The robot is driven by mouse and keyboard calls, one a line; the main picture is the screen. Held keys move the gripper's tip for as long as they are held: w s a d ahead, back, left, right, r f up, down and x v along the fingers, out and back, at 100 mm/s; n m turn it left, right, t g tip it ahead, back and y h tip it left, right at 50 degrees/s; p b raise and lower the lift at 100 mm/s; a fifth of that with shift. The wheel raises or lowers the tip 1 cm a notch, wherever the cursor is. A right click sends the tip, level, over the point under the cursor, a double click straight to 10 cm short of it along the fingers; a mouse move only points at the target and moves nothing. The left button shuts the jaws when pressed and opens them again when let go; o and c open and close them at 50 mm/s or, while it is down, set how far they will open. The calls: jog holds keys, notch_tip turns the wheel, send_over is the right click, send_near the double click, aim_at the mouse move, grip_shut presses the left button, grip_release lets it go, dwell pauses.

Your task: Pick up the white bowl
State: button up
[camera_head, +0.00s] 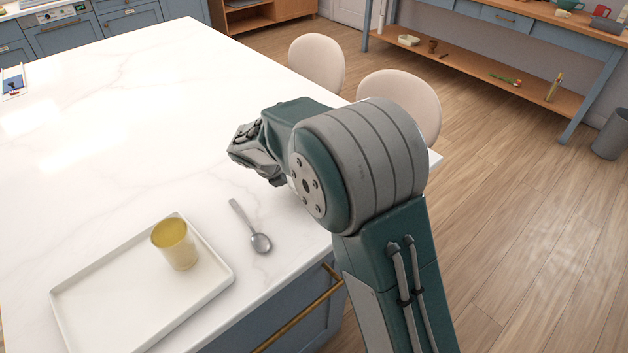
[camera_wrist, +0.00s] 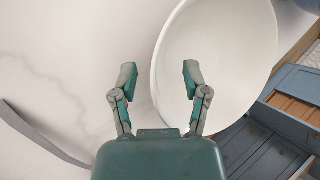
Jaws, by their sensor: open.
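The white bowl (camera_wrist: 235,55) fills the upper right of the wrist view, a large round shape cut off at the top. In that view the right fingertip overlaps the bowl's left part, and the left fingertip is over the bare counter. I cannot tell whether they touch. In the head view my gripper (camera_head: 255,155) is over the white counter, left of my arm's large joint. The bowl does not show there; my arm probably hides it.
A white tray (camera_head: 110,305) with a yellow cup (camera_head: 175,243) lies on the marble counter (camera_head: 130,130), near its front edge. A spoon (camera_head: 260,242) lies right of the tray. Two pale chairs (camera_head: 318,62) stand beyond the counter. The counter's far left is mostly clear.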

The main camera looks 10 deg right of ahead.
jog(key=shift+a, duration=0.1)
grip_shut()
dwell(0.3)
